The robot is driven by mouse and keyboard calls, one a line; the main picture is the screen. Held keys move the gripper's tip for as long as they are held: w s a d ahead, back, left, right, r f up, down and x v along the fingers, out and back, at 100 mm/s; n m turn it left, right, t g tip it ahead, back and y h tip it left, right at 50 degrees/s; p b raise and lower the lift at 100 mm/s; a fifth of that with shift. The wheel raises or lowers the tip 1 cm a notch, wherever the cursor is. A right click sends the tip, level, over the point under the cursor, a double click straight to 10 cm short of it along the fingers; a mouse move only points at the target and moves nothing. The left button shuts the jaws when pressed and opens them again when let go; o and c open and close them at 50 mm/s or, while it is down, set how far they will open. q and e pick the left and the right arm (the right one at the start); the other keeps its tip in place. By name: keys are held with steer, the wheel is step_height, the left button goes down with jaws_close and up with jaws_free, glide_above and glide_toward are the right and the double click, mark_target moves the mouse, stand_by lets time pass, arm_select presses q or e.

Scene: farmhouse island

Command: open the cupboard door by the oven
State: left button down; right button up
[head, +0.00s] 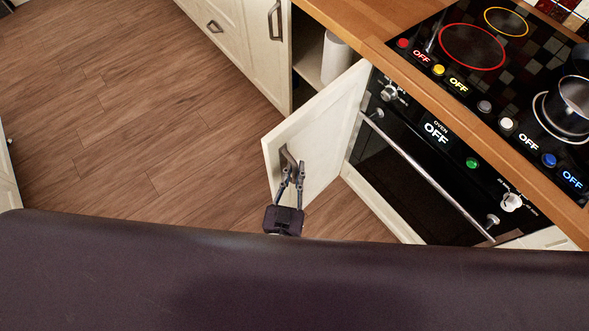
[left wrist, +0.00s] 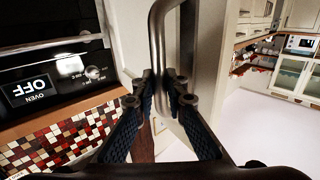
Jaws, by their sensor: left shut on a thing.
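The cream cupboard door (head: 325,135) by the oven stands open, swung out from the counter front. Its inner space (head: 309,55) shows behind it, with a white cylindrical thing (head: 335,58) inside. My left gripper (head: 290,172) is shut on the door's grey metal handle (head: 287,158). In the left wrist view the handle (left wrist: 158,45) runs down between the two fingers (left wrist: 161,100). The oven (head: 425,165) is to the right of the door. My right gripper is not in view.
A wooden counter (head: 375,22) with a black cooktop (head: 470,45) runs above the oven, and a pot (head: 570,100) stands at the right. Other closed cream cabinets (head: 235,35) line the upper left. The wooden floor (head: 140,110) to the left is clear.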

arm_select(q)
steer(key=shift+f, duration=0.1)
steer(key=c, duration=2)
jaws_free()
steer(key=shift+o, duration=0.2)
steer(key=s+a, duration=0.1)
steer(key=s, duration=1.1)
steer(key=shift+a, duration=0.2)
